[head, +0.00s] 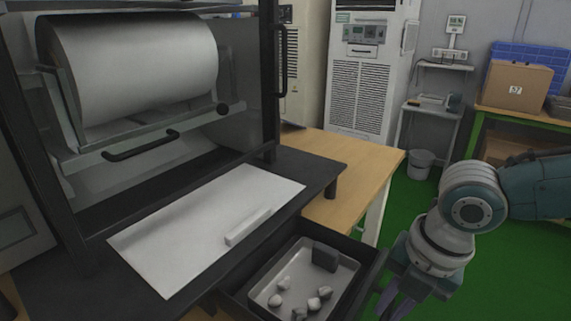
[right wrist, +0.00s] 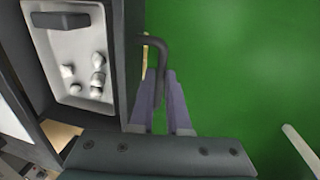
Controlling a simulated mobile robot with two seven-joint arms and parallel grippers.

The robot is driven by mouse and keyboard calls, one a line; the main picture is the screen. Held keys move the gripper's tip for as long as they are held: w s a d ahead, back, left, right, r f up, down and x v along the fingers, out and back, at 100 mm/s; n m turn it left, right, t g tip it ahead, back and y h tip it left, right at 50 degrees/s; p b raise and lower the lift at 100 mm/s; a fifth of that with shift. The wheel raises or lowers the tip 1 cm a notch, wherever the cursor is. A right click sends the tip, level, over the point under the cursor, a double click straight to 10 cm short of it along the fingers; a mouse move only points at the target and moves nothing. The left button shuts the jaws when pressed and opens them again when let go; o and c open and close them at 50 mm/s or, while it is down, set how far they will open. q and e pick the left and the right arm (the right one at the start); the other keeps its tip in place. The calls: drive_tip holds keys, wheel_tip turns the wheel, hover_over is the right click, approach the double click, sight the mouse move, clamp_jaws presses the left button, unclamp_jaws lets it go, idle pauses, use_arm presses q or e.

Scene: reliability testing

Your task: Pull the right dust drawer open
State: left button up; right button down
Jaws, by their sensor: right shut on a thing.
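The right dust drawer (head: 372,268) is a dark drawer under the machine's black base, and it stands pulled out. Inside it a light metal tray (head: 340,286) holds several pale lumps and a dark block (head: 325,256). In the right wrist view the drawer front (right wrist: 128,60) carries a black bar handle (right wrist: 154,42). My right gripper (right wrist: 163,82) is shut on this handle, one finger on each side. In the head view my right gripper (head: 392,303) is at the drawer's front right, its fingertips partly hidden. My left gripper is not in view.
The machine has a large white roll (head: 135,65) and a front bar handle (head: 140,147). A white sheet (head: 205,225) with a pale bar lies on the black base. A wooden table (head: 372,155) stands behind. The green floor (head: 470,285) at right is clear.

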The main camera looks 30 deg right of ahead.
drive_tip(key=c, duration=0.9)
unclamp_jaws()
drive_tip(key=r, duration=0.3)
drive_tip(key=s+r+p, duration=0.1)
drive_tip(key=r, duration=0.2)
drive_tip(key=r+p, duration=0.1)
drive_tip(key=r, duration=0.2)
drive_tip(key=shift+s+d+r, duration=0.35)
drive_tip(key=shift+r, duration=0.05)
